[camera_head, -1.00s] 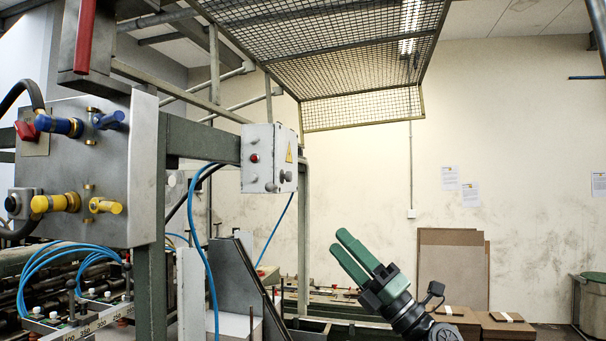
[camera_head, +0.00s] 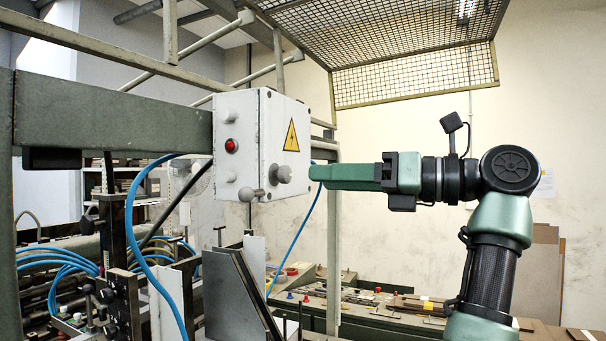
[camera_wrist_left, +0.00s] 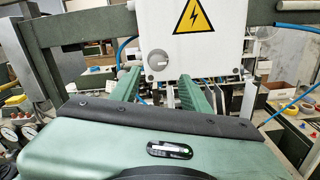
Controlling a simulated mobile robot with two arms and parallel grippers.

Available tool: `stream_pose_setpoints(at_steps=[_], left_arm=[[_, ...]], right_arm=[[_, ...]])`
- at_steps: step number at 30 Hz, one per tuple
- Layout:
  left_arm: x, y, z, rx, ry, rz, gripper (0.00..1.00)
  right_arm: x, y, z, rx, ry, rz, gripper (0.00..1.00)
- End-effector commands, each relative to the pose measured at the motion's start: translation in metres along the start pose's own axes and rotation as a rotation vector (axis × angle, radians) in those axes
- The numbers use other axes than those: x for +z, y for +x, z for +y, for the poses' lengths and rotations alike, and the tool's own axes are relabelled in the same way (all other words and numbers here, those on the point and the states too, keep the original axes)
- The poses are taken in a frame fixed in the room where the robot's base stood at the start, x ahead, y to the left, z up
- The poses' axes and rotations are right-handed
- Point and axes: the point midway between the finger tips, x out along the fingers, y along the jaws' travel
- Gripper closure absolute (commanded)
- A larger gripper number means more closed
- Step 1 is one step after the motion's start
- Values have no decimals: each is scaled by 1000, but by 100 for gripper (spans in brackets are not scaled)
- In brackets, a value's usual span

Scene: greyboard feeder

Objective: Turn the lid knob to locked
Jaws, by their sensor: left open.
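The control box (camera_head: 262,120) is white with a yellow lightning warning sign (camera_head: 291,136) on its lid face. A round grey lid knob (camera_head: 283,174) sticks out below the sign. In the left wrist view the knob (camera_wrist_left: 158,60) shows face-on, with a paler bar across it; I cannot tell whether it stands at locked. My left gripper (camera_head: 314,173) points at the knob from the right, a short gap away. In the left wrist view its two green fingers (camera_wrist_left: 160,76) are apart, one on each side below the knob, with nothing between them. My right gripper is not in view.
A red button (camera_head: 231,146) and grey knobs sit on the box's left face. A green beam (camera_head: 110,124) joins the box at left. A blue hose (camera_head: 296,243) hangs behind the box. A mesh guard (camera_head: 400,60) is overhead.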

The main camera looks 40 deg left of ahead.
Motion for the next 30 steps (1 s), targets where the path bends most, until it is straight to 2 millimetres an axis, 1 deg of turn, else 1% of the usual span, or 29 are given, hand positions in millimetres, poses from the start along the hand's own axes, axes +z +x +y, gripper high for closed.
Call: stream_pose_setpoints(at_steps=[1, 6, 9, 12, 16, 23, 24, 26, 27, 28, 30], left_arm=[[1, 9, 1, 4, -1, 2, 53], [2, 37, 1, 5, 1, 0, 53], [2, 51, 1, 5, 3, -1, 53], [2, 60, 1, 3, 2, -2, 53], [0, 66, 0, 4, 3, -3, 53], [0, 66, 0, 3, 3, -3, 53], [0, 66, 0, 3, 3, -3, 65], [0, 66, 0, 3, 3, -3, 81], [0, 66, 0, 3, 3, -3, 92], [0, 66, 0, 3, 3, -3, 100], [0, 66, 0, 3, 3, -3, 100]], right_arm=[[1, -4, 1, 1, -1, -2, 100], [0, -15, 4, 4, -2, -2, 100], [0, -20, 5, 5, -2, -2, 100], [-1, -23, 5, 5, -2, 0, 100], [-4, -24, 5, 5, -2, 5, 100], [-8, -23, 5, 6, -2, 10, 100], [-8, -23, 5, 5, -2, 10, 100], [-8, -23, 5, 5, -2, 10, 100], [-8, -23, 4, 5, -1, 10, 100], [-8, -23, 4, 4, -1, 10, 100], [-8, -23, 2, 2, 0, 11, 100]])
